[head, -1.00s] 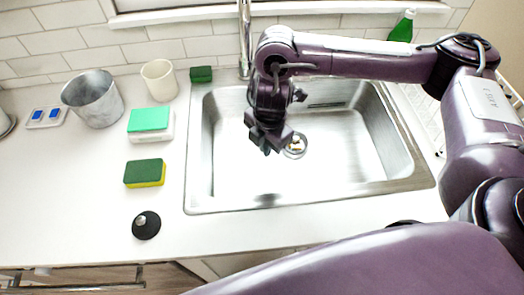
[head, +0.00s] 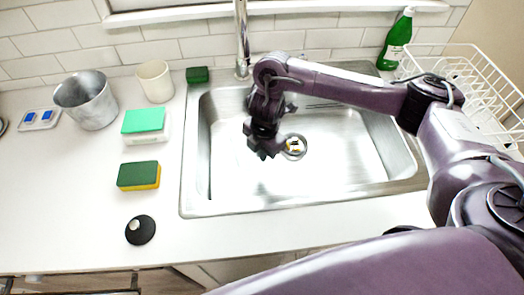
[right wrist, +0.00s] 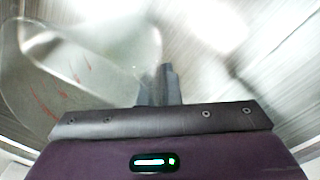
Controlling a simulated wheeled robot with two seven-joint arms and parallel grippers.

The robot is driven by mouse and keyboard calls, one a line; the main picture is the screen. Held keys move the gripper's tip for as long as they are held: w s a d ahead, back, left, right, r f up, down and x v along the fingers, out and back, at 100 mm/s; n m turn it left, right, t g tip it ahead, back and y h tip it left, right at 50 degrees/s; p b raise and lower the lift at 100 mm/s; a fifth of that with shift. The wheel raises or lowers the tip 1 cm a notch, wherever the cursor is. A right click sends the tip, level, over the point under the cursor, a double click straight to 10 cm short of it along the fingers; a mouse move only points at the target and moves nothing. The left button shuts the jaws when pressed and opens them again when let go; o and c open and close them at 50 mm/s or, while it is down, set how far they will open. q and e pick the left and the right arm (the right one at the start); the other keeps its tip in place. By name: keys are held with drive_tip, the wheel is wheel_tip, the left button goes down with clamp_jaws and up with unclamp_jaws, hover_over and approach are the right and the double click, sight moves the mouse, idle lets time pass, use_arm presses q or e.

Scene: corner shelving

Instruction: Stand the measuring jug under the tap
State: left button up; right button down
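A clear measuring jug (right wrist: 75,75) with red marks shows at the left of the right wrist view, beside my right gripper's fingers. I cannot make it out in the head view. My right gripper (head: 265,152) points down over the sink basin, left of the drain. In the right wrist view its fingers (right wrist: 160,86) look close together near the jug's edge; whether they grip it is unclear. The tap (head: 242,40) rises behind the sink, left of my right forearm; its upper part is cut off. My left gripper is not in view.
The steel sink (head: 200,203) is around my gripper. Left of it stand a metal pot (head: 88,102), a cream cup (head: 155,82), sponges (head: 139,176) and a black knob-like object (head: 140,230). A green bottle (head: 395,42) and white rack (head: 475,75) are at right.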

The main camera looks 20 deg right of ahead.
drive_tip(key=c, duration=1.6)
unclamp_jaws()
drive_tip(key=shift+f, duration=0.1)
drive_tip(key=shift+s+d+r+p, duration=0.15)
drive_tip(key=shift+r+p, duration=0.4)
drive_tip(key=shift+r, duration=1.5)
drive_tip(key=shift+s+a+r+p, duration=0.1)
drive_tip(key=shift+r+p, duration=0.4)
drive_tip(key=shift+r, duration=1.55)
drive_tip(key=shift+s+d+r+p, duration=0.15)
drive_tip(key=shift+r+p, duration=0.4)
drive_tip(key=shift+r, duration=1.5)
